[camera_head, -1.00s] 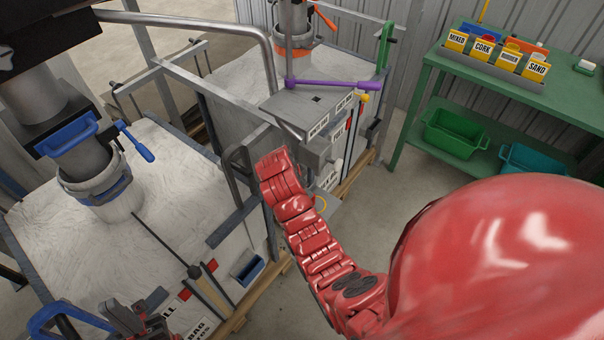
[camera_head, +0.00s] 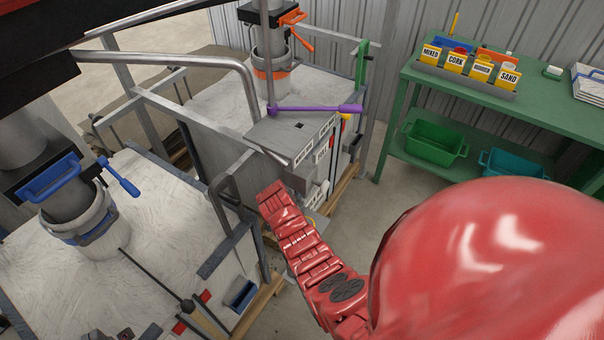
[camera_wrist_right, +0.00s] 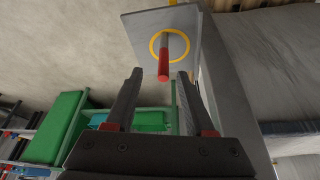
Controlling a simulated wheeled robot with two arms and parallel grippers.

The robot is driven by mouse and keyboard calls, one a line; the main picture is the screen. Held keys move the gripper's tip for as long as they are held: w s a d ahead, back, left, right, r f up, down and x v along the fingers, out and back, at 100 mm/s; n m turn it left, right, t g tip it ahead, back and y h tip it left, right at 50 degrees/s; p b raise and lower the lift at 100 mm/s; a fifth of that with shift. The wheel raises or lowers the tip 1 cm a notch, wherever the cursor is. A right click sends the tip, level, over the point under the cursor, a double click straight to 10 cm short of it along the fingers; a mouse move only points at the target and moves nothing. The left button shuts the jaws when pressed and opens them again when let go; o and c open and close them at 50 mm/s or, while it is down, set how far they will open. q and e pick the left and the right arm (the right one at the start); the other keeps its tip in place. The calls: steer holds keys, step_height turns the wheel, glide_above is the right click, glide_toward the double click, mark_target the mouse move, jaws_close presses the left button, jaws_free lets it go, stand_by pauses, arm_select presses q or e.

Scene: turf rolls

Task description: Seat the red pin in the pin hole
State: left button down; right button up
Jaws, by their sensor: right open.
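In the right wrist view the red pin (camera_wrist_right: 163,68) has a red end towards me and a grey shaft. The shaft meets a grey plate (camera_wrist_right: 143,28) inside a yellow ring (camera_wrist_right: 154,48). I cannot make out the pin hole's rim or how deep the shaft sits. My right gripper (camera_wrist_right: 158,76) is open, its two dark fingers apart on either side of the line to the red end, with nothing held. In the head view my red right arm hides most of the ringed plate, and the pin does not show. My left gripper is not clearly seen.
A grey box top with a small dark square hole (camera_head: 299,125) and a purple lever (camera_head: 315,108) stand beyond my right arm. A blue-handled valve (camera_head: 55,177) is at left. A green bench (camera_head: 543,103) with labelled yellow bins is at right, with open floor before it.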

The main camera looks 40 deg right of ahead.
steer(key=shift+w+a+p+x, duration=0.1)
steer(key=shift+p+x, duration=0.2)
steer(key=shift+x, duration=0.6)
steer(key=shift+w+a+p+x, duration=0.1)
steer(key=shift+p+x, duration=0.2)
steer(key=shift+x, duration=0.55)
steer(key=shift+b+x, duration=0.6)
steer(key=shift+x, duration=0.5)
steer(key=shift+f, duration=0.2)
steer(key=shift+c, duration=0.2)
jaws_close()
